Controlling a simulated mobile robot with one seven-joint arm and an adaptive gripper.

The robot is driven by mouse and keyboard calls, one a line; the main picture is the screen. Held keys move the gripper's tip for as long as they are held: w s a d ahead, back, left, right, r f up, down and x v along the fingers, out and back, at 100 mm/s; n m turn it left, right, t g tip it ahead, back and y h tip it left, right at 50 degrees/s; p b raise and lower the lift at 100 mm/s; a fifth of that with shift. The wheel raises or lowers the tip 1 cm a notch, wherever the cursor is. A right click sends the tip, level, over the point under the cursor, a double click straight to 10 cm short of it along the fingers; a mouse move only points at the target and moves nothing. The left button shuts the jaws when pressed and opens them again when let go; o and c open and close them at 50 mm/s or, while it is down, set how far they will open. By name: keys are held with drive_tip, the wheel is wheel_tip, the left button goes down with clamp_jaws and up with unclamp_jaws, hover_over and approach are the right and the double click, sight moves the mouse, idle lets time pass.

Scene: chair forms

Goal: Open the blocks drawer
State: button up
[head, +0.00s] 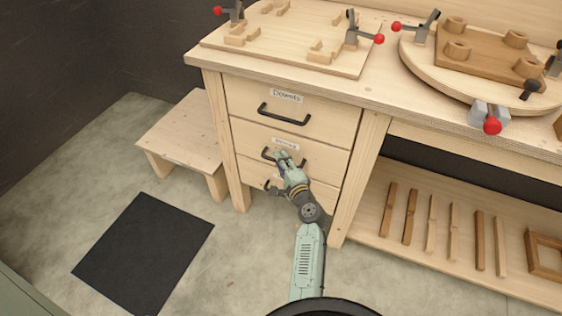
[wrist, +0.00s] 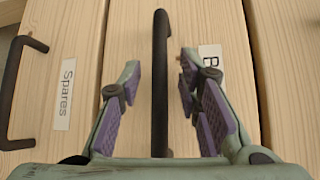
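The blocks drawer (head: 312,153) is the middle of three wooden drawers under the bench and is shut. Its label, partly hidden by a finger, shows a "B" in the wrist view (wrist: 211,62). Its black bar handle (wrist: 160,80) runs between the fingers of my gripper (wrist: 160,72). The gripper is open, with a gap on each side of the bar. In the head view my gripper (head: 283,158) is at this handle and covers part of it.
The drawer labelled Dowels (head: 340,112) is above, shut. The Spares drawer handle (wrist: 18,85) is on the left in the wrist view. A low wooden step (head: 185,130) stands left of the cabinet. A shelf (head: 375,205) with wooden bars is on the right. A black mat (head: 145,250) lies on the floor.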

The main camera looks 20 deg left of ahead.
drive_tip(key=shift+a, duration=0.1)
drive_tip(key=shift+c, duration=0.2)
clamp_jaws()
idle(0.7)
